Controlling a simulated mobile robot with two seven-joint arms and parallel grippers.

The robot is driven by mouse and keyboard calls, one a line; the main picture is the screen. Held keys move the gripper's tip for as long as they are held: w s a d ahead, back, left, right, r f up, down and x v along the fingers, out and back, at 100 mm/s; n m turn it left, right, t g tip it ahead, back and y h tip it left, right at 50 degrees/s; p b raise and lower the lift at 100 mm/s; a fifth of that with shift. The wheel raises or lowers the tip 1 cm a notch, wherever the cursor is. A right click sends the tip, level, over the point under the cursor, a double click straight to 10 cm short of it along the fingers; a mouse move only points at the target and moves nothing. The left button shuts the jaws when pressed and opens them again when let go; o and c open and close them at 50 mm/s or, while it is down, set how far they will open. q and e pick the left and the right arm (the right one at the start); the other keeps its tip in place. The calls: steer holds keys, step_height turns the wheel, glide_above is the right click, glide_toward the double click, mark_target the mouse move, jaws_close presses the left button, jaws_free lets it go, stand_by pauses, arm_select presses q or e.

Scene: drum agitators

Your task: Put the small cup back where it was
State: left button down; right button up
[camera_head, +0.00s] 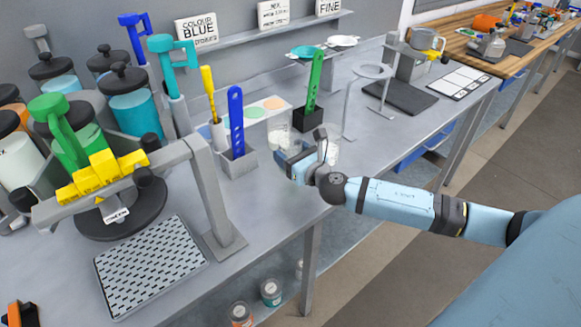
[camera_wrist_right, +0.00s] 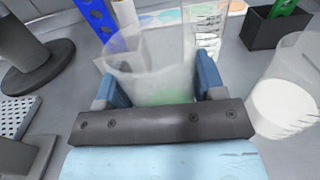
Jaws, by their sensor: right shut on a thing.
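My right gripper (camera_head: 300,160) is over the front part of the bench. In the right wrist view its blue fingers (camera_wrist_right: 160,88) are shut on a clear, translucent cup (camera_wrist_right: 150,65) with a pale green tint low down. The held cup looks roughly upright; whether its base touches the bench cannot be told. In the head view the gripper largely hides it. A clear cup with white contents (camera_wrist_right: 285,100) stands to the right of the gripper; it also shows in the head view (camera_head: 332,150). Another clear cup with markings (camera_wrist_right: 208,28) stands behind. My left gripper is not in view.
A grey holder with a blue tool (camera_head: 236,120) stands left of the gripper. A black holder (camera_head: 308,118) with a green tool stands behind. A colour-spot card (camera_head: 255,112) lies at the back. A perforated grey tray (camera_head: 150,265) and a yellow-and-grey stand (camera_head: 205,190) are at left.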

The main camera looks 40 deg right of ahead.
steer(key=shift+f+b, duration=0.55)
steer(key=shift+f, duration=1.65)
steer(key=shift+f, duration=0.2)
steer(key=o, duration=1)
steer(key=shift+r, duration=0.1)
